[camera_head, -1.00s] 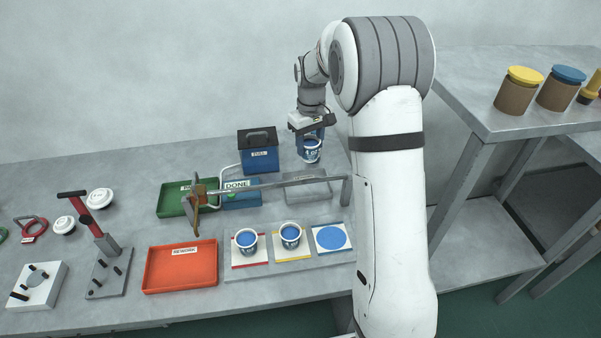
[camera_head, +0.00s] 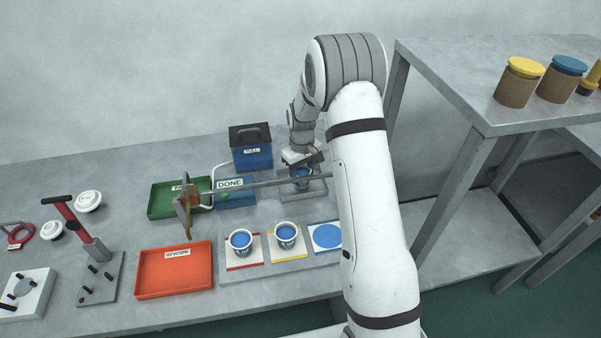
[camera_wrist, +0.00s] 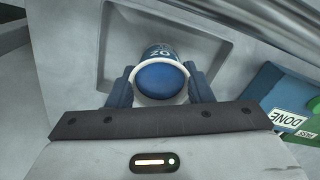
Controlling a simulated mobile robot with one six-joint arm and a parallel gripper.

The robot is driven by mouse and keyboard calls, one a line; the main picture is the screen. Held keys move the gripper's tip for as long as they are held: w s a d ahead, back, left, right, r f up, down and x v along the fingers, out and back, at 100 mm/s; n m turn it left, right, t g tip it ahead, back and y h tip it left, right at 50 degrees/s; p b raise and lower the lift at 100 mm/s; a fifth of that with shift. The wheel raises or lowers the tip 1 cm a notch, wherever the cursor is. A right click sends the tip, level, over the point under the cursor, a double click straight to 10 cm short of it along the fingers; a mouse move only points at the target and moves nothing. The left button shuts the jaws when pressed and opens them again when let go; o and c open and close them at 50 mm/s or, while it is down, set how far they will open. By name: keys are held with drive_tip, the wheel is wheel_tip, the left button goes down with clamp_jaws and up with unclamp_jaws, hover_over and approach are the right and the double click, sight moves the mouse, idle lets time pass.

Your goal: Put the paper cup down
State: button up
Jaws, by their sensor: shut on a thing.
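The paper cup (camera_wrist: 160,78) is blue inside with a white rim and a blue printed side. It sits between the two blue fingers of my gripper (camera_wrist: 160,88) in the wrist view, and the gripper is shut on it. In the head view the held cup (camera_head: 301,172) is at or just above a grey square tray (camera_head: 318,190), partly behind a metal bar. I cannot tell whether its base touches the tray. Two similar cups stand upright, one on a red-edged card (camera_head: 241,240) and one on a yellow-edged card (camera_head: 286,234).
A blue-edged card (camera_head: 327,236) holds no cup. The long metal bar (camera_head: 262,184) crosses in front of the grey tray. A blue DONE bin (camera_head: 236,199), a green tray (camera_head: 165,203), a dark-lidded blue box (camera_head: 252,158) and an orange REWORK tray (camera_head: 174,284) stand to the left.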

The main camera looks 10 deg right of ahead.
drive_tip(key=shift+f, duration=0.4)
drive_tip(key=shift+f, duration=0.25)
drive_tip(key=o, duration=0.9)
drive_tip(key=shift+r, duration=0.1)
drive_tip(key=shift+o, duration=0.2)
